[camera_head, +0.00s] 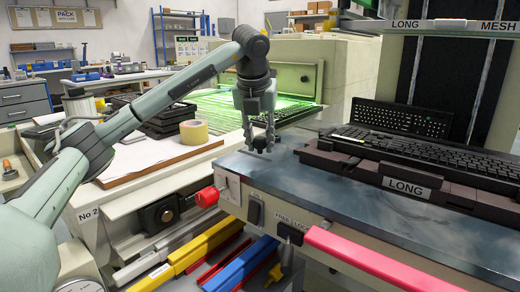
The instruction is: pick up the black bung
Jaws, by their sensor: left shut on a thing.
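My left gripper (259,149) points straight down over the far left end of the blue-grey bench top. Its fingers are shut on a small dark thing, the black bung (260,142), which is mostly hidden between them. The fingertips are close to the bench surface; I cannot tell whether the bung touches it. My right gripper is not in view.
Black keyboards (425,152) rest on a dark fixture labelled LONG (405,187) at the right of the bench (330,190). A tape roll (194,132) sits on the left board.

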